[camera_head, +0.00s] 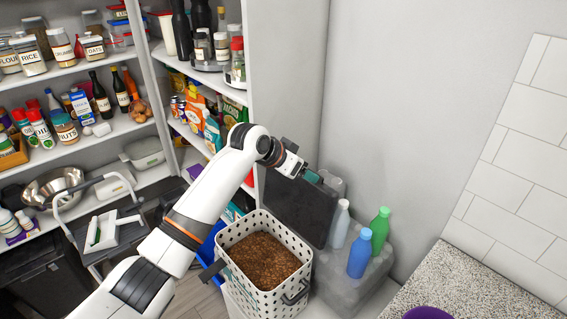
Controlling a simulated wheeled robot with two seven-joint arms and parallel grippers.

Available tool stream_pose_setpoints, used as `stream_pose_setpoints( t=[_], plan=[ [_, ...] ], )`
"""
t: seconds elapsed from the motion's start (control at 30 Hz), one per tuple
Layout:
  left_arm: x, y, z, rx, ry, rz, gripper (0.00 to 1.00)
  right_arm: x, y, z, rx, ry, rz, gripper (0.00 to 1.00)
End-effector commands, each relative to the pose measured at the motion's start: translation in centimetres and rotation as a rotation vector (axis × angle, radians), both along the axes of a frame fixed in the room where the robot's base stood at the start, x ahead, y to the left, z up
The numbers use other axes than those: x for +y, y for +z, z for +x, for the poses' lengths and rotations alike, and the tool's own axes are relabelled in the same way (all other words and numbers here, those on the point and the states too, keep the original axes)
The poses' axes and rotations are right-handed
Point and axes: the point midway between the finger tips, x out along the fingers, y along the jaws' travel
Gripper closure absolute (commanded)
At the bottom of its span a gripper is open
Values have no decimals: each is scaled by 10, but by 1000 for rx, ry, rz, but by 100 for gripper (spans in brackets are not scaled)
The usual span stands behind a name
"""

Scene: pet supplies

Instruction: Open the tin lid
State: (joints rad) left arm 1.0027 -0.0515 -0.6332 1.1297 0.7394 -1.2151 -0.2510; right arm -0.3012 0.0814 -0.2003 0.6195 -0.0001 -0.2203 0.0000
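A white perforated bin (290,300) full of brown kibble (262,258) stands in the lower middle. It is the only thing in view that looks like the task's tin. A dark grey panel (298,208), seemingly its lid, stands raised at the bin's back edge, leaving the kibble uncovered. My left gripper (308,176) is at the panel's upper edge. I cannot tell whether it touches the panel. Its fingers are small and partly hidden, with a teal patch beside them, so their opening is unclear.
White (340,224), blue (360,254) and green (380,228) bottles stand on a grey box (345,285) right of the bin. Stocked pantry shelves (90,65) fill the left. A speckled counter (480,285) is at lower right. A step stool (100,215) stands left.

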Motion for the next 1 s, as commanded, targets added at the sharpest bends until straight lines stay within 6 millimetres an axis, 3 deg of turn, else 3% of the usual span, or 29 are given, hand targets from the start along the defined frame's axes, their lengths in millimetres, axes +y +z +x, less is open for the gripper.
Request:
stream_pose_setpoints(
  t=[0.4,0.77,0.8,1.0],
  plan=[
    [40,49,-31,-2,1,-1,24,0,-26,1,-2,-1,0,100],
    [44,56,-35,-1,1,0,24,0,-26,1,-2,-1,1,100],
    [44,56,-35,-1,1,0,25,0,-26,2,-2,-1,1,100],
    [56,55,-32,20,23,16,58,0,-23,3,-5,-1,0,100]
  ],
)
